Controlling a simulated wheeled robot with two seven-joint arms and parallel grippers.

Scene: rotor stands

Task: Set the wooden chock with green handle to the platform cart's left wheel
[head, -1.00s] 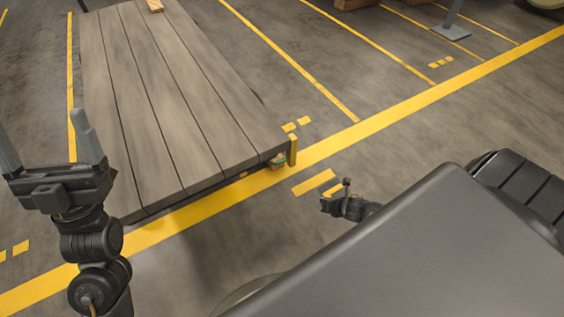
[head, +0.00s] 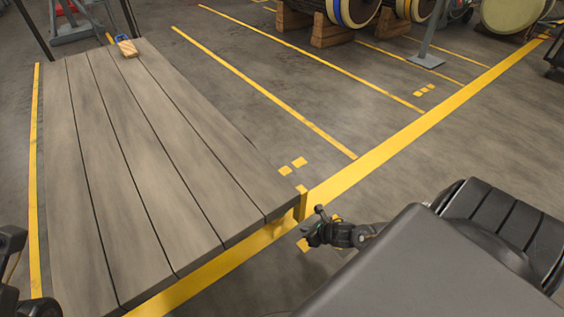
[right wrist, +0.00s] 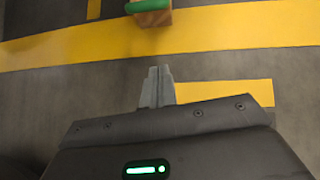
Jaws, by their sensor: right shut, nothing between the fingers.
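The platform cart (head: 140,150) has a grey plank deck that fills the left of the head view. Its wheels are hidden beneath the deck. The wooden chock with green handle (right wrist: 150,14) is on the floor by the yellow line, cut off by the top edge of the right wrist view. In the head view my right gripper (head: 310,233) is beside the deck's near right corner. Only dark parts of my left arm show at the left edge.
A wooden block with a blue handle (head: 126,47) lies on the deck's far end. Drums on wooden supports (head: 332,30) and a grey stand (head: 427,58) are further back.

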